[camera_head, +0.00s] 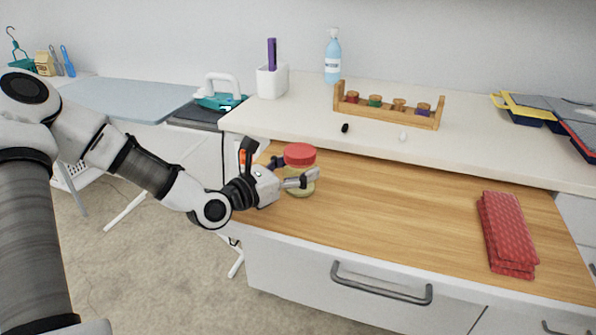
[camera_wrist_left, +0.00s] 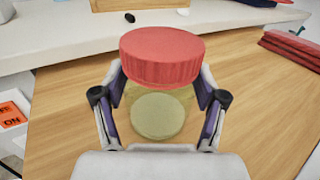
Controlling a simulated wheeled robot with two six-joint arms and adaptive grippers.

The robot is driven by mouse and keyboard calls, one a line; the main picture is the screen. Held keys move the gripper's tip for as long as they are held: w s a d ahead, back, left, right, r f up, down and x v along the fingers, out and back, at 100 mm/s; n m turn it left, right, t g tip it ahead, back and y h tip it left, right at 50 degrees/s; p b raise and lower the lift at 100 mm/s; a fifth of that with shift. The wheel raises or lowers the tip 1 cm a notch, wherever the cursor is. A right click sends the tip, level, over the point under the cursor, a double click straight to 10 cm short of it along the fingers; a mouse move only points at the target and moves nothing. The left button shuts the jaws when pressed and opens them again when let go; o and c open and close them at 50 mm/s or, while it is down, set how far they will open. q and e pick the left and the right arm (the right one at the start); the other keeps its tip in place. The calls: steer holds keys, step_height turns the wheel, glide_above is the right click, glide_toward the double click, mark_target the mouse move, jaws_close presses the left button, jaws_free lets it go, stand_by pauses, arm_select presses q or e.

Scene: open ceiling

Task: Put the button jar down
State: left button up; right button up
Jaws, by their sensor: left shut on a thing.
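The button jar has a red ribbed lid (camera_head: 299,155) and a see-through body with a pale yellow-green part low down. It is upright at the left end of the wooden worktop (camera_head: 400,218). My left gripper (camera_head: 302,179) is shut on the jar's body from the left, below the lid. In the left wrist view the red lid of the button jar (camera_wrist_left: 162,58) stands between the two fingers of my left gripper (camera_wrist_left: 160,92). Whether the jar's base touches the wood I cannot tell. My right gripper is not in view.
A folded red cloth (camera_head: 507,232) lies at the right of the wooden top. On the raised white shelf are a wooden spool rack (camera_head: 388,112), a spray bottle (camera_head: 332,58), a white cup with a purple tool (camera_head: 271,80) and two small items. The middle of the wood is clear.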

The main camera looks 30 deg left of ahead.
arm_select(q)
steer(key=shift+f, duration=0.15)
steer(key=o, duration=1.3)
